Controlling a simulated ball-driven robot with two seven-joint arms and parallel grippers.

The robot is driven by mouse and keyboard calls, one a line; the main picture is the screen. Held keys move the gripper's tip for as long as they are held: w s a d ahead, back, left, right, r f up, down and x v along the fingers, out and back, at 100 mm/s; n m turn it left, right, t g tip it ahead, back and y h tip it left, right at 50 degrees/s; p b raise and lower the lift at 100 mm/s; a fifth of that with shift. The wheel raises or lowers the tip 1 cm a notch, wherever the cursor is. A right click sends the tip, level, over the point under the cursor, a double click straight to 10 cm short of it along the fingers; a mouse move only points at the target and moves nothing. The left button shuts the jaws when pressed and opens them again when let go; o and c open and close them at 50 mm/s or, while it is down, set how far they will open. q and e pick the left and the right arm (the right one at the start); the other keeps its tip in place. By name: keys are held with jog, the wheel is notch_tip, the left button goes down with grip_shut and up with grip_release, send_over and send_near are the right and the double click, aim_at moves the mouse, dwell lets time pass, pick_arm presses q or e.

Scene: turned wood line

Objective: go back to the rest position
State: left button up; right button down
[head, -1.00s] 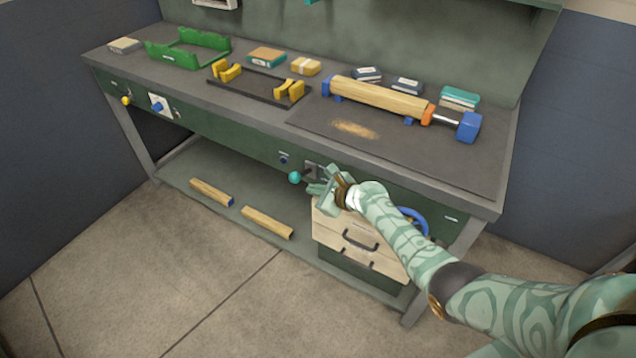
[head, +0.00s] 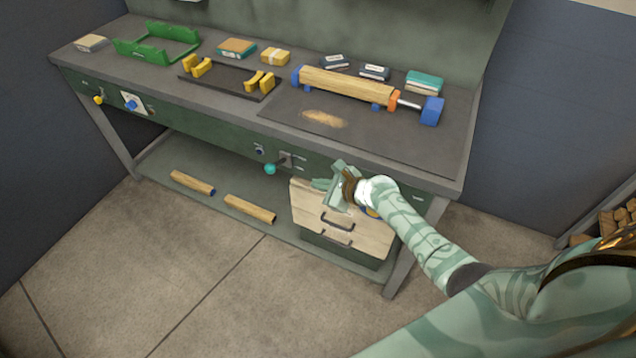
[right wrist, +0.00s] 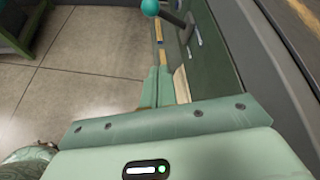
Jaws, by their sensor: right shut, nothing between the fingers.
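My right gripper (head: 328,183) is shut and empty. In the head view it is in front of the workbench (head: 450,186), below the top's front edge and over the upper part of the wooden drawer unit (head: 345,222). In the right wrist view its fingers (right wrist: 157,88) point away from the camera, close to the bench front. A lever with a teal ball knob (head: 270,169) sits just left of the gripper in the head view; the knob also shows in the right wrist view (right wrist: 150,7). My left gripper is out of view.
On the bench top lie a wood cylinder (head: 345,84) in a blue and orange holder, a black rack with yellow supports (head: 228,80), a green tray (head: 155,53) and several small boxes. Two wood pieces (head: 250,208) lie on the lower shelf. The floor in front (head: 210,290) is clear.

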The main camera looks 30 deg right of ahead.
jog(key=s+f+n+g+h, duration=0.5)
jog(key=s+f+n, duration=0.7)
jog(key=s+f, duration=1.05)
jog(key=s+f+n+g, duration=0.2)
jog(key=s+f+n, duration=0.2)
jog(key=s+n, duration=0.4)
jog(key=s+f+n+g, duration=0.3)
jog(key=s+n, duration=0.6)
jog(key=s, duration=1.4)
jog(key=shift+s+a+f+n+h, duration=0.3)
jog(key=shift+a+f, duration=0.1)
